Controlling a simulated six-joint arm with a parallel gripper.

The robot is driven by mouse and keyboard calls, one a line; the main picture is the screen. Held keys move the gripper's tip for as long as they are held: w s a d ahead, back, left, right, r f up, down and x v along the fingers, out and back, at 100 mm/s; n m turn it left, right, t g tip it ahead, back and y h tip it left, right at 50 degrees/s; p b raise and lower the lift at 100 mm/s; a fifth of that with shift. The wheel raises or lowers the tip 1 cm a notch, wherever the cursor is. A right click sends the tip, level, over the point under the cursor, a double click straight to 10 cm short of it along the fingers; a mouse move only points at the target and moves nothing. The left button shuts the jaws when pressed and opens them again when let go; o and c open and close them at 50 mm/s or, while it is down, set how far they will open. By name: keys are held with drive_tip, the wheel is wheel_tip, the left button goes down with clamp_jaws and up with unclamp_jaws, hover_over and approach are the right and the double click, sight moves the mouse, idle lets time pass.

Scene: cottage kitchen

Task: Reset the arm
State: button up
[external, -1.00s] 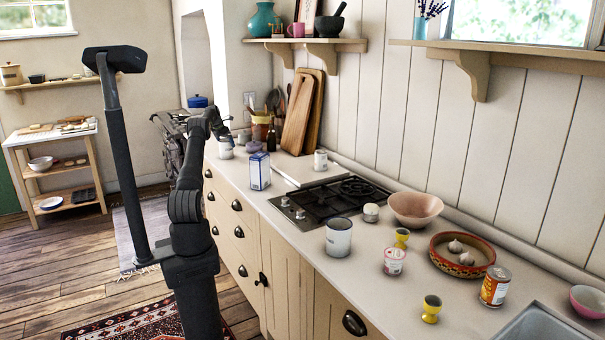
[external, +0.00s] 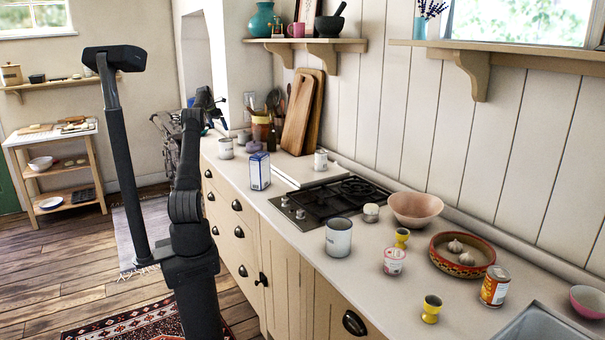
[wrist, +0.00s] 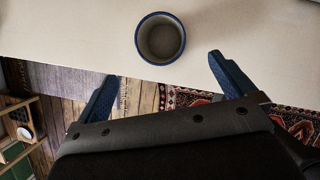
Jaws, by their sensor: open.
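My gripper (external: 208,108) is raised at the far left end of the counter in the external view, where it looks small and dark. In the wrist view my gripper (wrist: 164,65) has its two blue fingers spread wide with nothing between them. A grey mug with a blue rim (wrist: 160,38) stands upright on the counter (wrist: 260,25) beyond the fingers, apart from them. I cannot tell for certain which of the pots in the external view it is.
The counter holds a blue-and-white carton (external: 260,171), a black hob (external: 330,198), a large grey mug (external: 338,237), a pink bowl (external: 416,210) and a terracotta dish (external: 440,262). Wooden boards (external: 303,110) lean on the wall. The floor left of the counter is mostly open.

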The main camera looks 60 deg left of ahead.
idle(0.3)
drive_tip(key=x, duration=1.2)
wheel_tip(320, 180, up, 4)
drive_tip(key=shift+f, duration=0.2)
drive_tip(key=shift+f, duration=0.1)
